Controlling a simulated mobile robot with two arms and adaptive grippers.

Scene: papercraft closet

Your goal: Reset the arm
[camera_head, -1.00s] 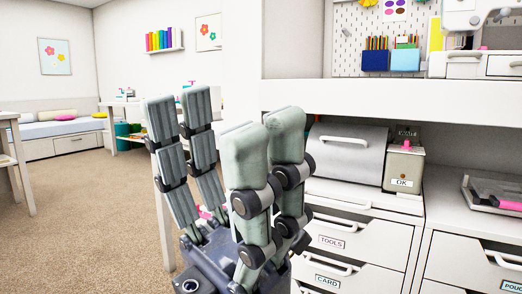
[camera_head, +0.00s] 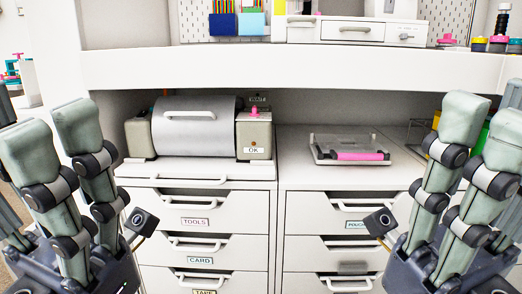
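My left gripper (camera_head: 55,138) is at the left side of the head view, with its fingers pointing up and spread apart. It is open and nothing shows between its fingers. My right gripper (camera_head: 485,135) is at the right side, also with fingers up and apart. It is open and empty. Both grippers are in front of the white closet unit, well apart from each other. The fingers hide parts of the closet's left and right ends.
A grey roller machine (camera_head: 195,128) with a box marked OK (camera_head: 254,136) stands on the left drawer cabinet. A tray with a pink bar (camera_head: 350,150) lies on the right cabinet. A white shelf (camera_head: 300,68) runs above. Drawers carry labels like TOOLS (camera_head: 195,221). The middle between my grippers is free.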

